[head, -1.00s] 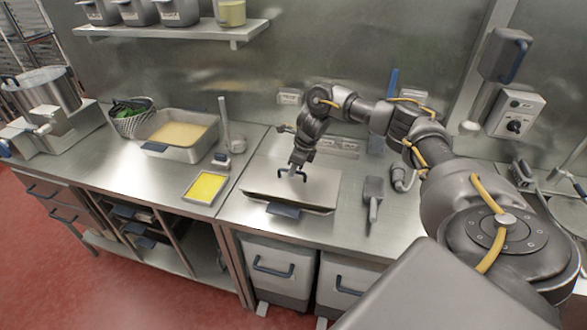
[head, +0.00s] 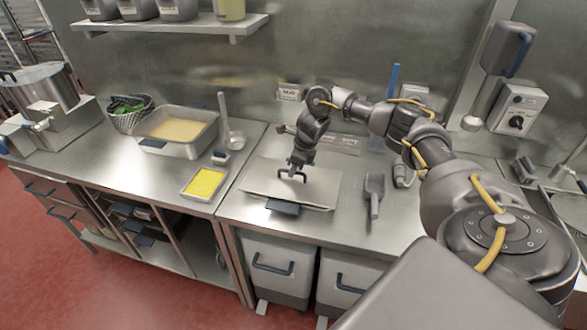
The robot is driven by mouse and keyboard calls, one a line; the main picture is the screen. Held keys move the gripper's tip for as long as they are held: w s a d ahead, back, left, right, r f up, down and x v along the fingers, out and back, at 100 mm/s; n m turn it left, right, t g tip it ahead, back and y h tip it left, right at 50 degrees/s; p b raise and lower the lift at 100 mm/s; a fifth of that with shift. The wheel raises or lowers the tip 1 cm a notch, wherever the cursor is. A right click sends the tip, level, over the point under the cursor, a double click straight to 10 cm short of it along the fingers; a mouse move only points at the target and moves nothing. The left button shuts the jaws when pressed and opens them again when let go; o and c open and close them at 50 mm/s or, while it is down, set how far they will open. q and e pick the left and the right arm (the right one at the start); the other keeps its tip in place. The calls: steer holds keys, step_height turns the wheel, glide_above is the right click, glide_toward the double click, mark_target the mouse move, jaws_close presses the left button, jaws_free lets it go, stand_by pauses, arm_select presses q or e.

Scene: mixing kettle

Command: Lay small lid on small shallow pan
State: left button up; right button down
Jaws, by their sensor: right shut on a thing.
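The small lid (head: 263,183) is a flat metal sheet with a dark handle in its middle. My right gripper (head: 292,177) is shut on that handle from above. The lid lies over the small shallow pan (head: 318,208), whose front rim and dark blue front grip (head: 283,207) show below the lid's front edge. The lid looks level and close on the pan; whether it touches all round the rim I cannot tell. The inside of the pan is hidden. My left gripper is not in view.
A small tray of yellow filling (head: 204,183) stands left of the pan, with a larger deep pan (head: 176,133) behind it. A grey scoop (head: 374,193) lies to the right. A ladle (head: 232,138) stands behind. The counter's front strip is clear.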

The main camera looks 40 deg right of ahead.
steer(key=shift+f, duration=0.25)
stand_by(0.4)
steer(key=c, duration=0.9)
jaws_free()
steer(key=shift+p+v, duration=2.3)
steer(key=shift+v, duration=1.25)
steer(key=shift+f, duration=0.1)
